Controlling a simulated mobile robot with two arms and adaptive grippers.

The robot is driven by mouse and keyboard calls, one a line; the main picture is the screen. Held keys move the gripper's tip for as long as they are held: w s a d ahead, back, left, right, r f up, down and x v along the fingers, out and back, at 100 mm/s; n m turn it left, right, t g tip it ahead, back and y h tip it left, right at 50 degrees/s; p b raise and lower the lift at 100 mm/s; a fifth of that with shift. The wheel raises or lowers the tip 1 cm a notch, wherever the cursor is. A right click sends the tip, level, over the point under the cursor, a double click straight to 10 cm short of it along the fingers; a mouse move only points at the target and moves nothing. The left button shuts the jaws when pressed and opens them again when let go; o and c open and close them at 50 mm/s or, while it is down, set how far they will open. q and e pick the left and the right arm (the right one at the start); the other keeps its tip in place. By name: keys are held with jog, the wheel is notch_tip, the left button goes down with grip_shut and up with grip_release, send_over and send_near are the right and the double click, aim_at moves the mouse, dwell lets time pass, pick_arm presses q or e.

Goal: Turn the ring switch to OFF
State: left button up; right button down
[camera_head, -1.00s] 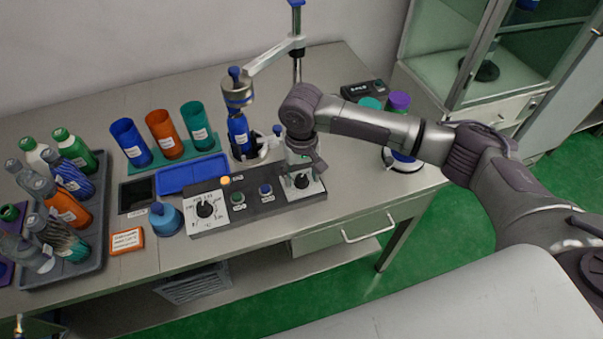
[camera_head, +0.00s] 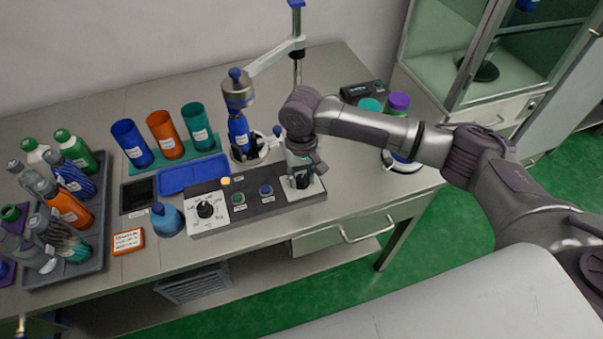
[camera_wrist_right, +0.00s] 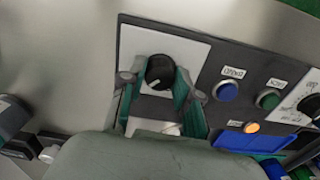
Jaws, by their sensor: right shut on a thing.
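A dark control panel (camera_head: 262,201) lies along the bench's front. Its right end has a white plate (camera_wrist_right: 196,50) with a dark round knob (camera_wrist_right: 160,72), which has a pale pointer line. My right gripper (camera_head: 301,180) points down over this knob and is shut on it, one finger on each side in the wrist view (camera_wrist_right: 161,85). In the head view the gripper hides most of that knob. A second black dial (camera_head: 206,209) sits on a labelled white plate at the panel's left end. I cannot read which label is OFF. My left gripper is out of view.
Between the dials are a green button (camera_head: 238,198), a blue button (camera_head: 266,190) and a lit orange lamp (camera_head: 225,181). A metal stand (camera_head: 240,90) rises behind the panel. Cups, a blue tray (camera_head: 193,174) and a bottle tray (camera_head: 92,262) are to the left.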

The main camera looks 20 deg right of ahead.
jog(key=n+p, duration=0.4)
jog(key=p, duration=0.1)
jog(key=shift+r+n, duration=0.3)
jog(key=n+p, duration=0.2)
jog(key=shift+n, duration=0.3)
jog(key=n+p, duration=0.2)
jog(key=n, duration=0.2)
jog(key=shift+f+n, duration=0.15)
jog(key=shift+n, duration=0.15)
jog(key=shift+w+n+p, duration=0.1)
jog(key=shift+n+p, duration=0.45)
jog(key=shift+n, duration=2.25)
jog(key=shift+p, duration=0.3)
jog(key=c, duration=0.8)
grip_release()
jog(key=shift+f, duration=0.1)
